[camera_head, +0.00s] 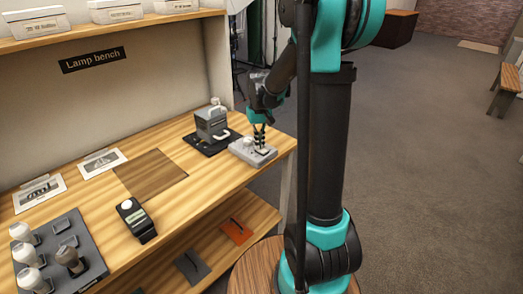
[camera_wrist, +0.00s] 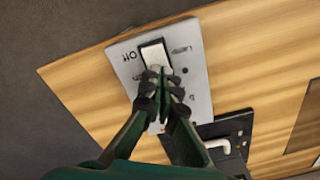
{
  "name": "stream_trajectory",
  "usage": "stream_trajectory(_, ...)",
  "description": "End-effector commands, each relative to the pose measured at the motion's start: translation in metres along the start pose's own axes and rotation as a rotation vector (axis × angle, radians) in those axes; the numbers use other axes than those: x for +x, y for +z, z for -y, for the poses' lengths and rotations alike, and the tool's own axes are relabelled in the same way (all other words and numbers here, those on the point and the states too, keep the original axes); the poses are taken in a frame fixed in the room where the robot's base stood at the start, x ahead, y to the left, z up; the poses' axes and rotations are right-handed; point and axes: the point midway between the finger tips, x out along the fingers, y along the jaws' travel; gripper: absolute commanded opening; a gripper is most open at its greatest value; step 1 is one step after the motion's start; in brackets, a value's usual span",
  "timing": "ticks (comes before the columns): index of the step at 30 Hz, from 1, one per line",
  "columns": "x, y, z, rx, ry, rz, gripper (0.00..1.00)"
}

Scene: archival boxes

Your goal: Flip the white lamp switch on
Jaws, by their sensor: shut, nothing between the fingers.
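The lamp switch is a light grey box (camera_head: 243,150) at the right end of the wooden bench in the head view. In the wrist view its plate (camera_wrist: 196,72) carries a white rocker (camera_wrist: 154,54) in a black frame, with small printed lettering beside it. My gripper (camera_head: 259,145) is shut and empty, pointing down over the switch box. In the wrist view the fingertips of my gripper (camera_wrist: 159,72) overlap the near end of the rocker. I cannot tell whether they touch it. The fingers hide part of the plate.
A grey lamp device (camera_head: 211,122) on a black base stands left of the switch. A black handheld meter (camera_head: 136,218), a grey tray (camera_head: 88,243) with several bulbs, and printed cards (camera_head: 103,162) lie further left. The bench's right edge is close to the switch.

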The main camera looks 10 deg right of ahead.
Motion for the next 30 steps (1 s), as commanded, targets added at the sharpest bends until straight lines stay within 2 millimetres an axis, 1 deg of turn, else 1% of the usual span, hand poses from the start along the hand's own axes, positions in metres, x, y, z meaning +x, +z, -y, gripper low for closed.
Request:
stream_trajectory(5, 0.001, 0.0, 0.0, 0.0, 0.0, 0.0, 0.0)
stream_trajectory(8, -0.002, 0.0, 0.0, 0.0, 0.0, 0.0, 0.0)
stream_trajectory(30, -0.056, 0.0, 0.0, 0.0, 0.0, 0.0, 0.0)
